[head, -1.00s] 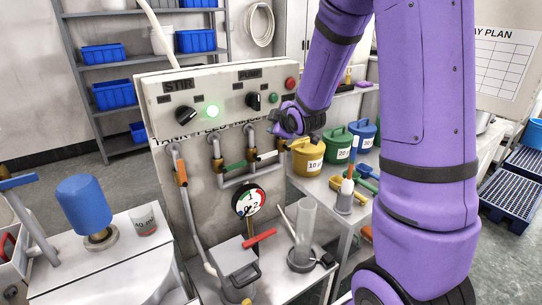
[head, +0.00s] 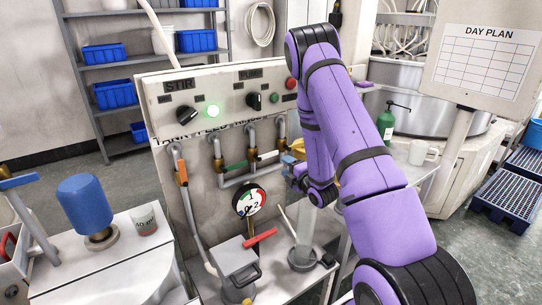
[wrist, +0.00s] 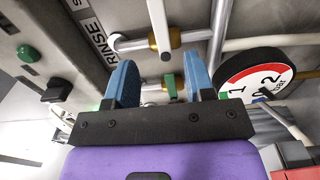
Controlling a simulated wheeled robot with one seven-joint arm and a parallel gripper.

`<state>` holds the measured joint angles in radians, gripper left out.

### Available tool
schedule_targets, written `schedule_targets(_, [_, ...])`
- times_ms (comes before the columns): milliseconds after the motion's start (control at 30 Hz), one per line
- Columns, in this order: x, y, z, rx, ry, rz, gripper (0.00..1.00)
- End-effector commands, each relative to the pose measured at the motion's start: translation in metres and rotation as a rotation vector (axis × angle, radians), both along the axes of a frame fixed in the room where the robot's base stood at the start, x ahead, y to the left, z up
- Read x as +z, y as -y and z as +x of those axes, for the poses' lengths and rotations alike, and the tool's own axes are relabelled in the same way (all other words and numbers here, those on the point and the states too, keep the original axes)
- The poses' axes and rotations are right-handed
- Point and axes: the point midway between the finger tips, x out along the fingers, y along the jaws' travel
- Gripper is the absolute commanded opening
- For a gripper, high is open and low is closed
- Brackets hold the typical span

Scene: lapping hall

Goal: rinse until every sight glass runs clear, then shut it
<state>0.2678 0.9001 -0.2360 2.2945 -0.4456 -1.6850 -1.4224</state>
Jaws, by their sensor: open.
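My gripper (wrist: 158,62) is open and empty, its two blue fingers apart in the wrist view. A brass-fitted pipe and a bit of green show between or behind them. The white valve lever (wrist: 158,28) is just beyond the fingertips, beside the word RINSE. The panel's pipes carry an orange lever (head: 181,173), a green lever (head: 235,166) and the white lever (head: 267,155). A clear upright tube (head: 305,222) stands below; its contents are not readable. I cannot tell any sight glass's state.
A round gauge (head: 249,202) and a red handle (head: 260,237) are below. A blue cylinder (head: 84,203) stands at left. A green bottle (head: 386,124) is at right.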

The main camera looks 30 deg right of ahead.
Motion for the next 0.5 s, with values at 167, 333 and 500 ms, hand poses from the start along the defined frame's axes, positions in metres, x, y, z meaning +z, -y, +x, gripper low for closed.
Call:
schedule_targets(167, [0.0,-0.001,0.015,0.002,0.004,-0.001,0.49])
schedule_targets(333, [0.0,-0.002,0.044,0.002,0.005,-0.001,0.49])
schedule_targets(500, [0.0,-0.003,0.074,0.001,0.004,-0.001,0.49])
